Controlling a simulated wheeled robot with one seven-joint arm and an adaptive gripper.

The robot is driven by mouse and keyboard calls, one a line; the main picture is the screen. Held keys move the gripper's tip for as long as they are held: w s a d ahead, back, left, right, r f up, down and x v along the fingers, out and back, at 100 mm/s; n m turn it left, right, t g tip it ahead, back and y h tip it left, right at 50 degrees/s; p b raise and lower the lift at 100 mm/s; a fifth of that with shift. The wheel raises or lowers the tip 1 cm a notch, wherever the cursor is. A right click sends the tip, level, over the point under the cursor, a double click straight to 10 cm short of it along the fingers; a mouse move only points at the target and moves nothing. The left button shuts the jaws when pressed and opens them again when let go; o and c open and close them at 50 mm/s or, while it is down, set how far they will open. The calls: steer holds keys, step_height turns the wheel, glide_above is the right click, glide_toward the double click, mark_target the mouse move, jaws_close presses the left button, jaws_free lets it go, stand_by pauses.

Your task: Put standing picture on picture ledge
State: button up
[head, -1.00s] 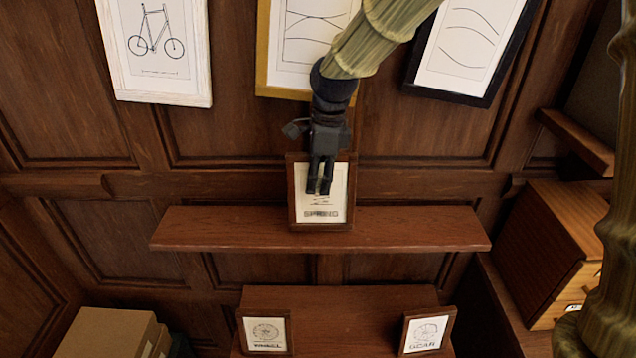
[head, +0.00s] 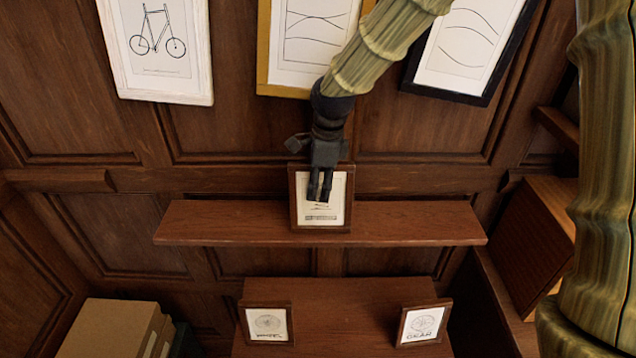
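A small standing picture (head: 337,212) with a dark wood frame, pale sheet and dark print is upright over the middle of the brown picture ledge (head: 225,224). Its lower edge overlaps the ledge top; whether it touches cannot be told. My gripper (head: 320,196) points down at the picture's upper half. Dark finger parts cover the middle of the sheet, and the gripper appears shut on the picture by its top edge. Any finger behind the frame is hidden.
Two small framed pictures stand on the lower surface, one left (head: 268,324) and one right (head: 422,325). Large pictures hang above: white-framed (head: 155,50), gold-framed (head: 264,50), black-framed (head: 408,72). Boxes (head: 110,330) lie lower left. Both ends of the ledge are clear.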

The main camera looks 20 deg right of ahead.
steer(key=o, duration=0.3)
steer(key=shift+r, duration=0.15)
steer(key=shift+s+d+r+b, duration=0.15)
steer(key=shift+r+b, duration=0.55)
steer(key=shift+r, duration=1.25)
steer(key=shift+s+d+r+b, duration=0.1)
steer(key=shift+d+r+b, duration=0.4)
steer(key=shift+r, duration=1.5)
steer(key=shift+s+r+b, duration=0.1)
steer(key=shift+r+b, duration=0.8)
steer(key=shift+r, duration=1.05)
